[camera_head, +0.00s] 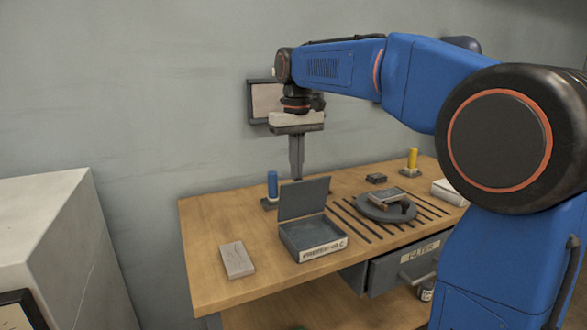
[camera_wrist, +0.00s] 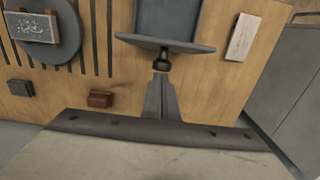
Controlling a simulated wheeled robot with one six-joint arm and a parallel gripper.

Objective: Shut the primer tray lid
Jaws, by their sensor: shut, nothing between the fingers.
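The grey primer tray (camera_head: 313,241) sits open on the wooden bench, with a label on its front. Its flat grey lid (camera_head: 304,199) stands nearly upright at the tray's back edge. In the wrist view the lid (camera_wrist: 190,47) shows nearly edge-on, with the tray (camera_wrist: 170,16) beyond it. My gripper (camera_head: 297,176) points down with fingers together and empty, its tips at the lid's top edge and seemingly behind it. In the wrist view a dark rounded knob (camera_wrist: 161,63) shows between the fingertips (camera_wrist: 160,78) and the lid. I cannot tell whether the fingers touch the lid.
A blue cylinder (camera_head: 272,185) stands left of the lid. A pale block (camera_head: 237,260) lies left of the tray. A round grey turntable (camera_head: 372,208) and dark slots lie to the right. A yellow cylinder (camera_head: 412,158) stands at the back right. A drawer (camera_head: 385,278) is below.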

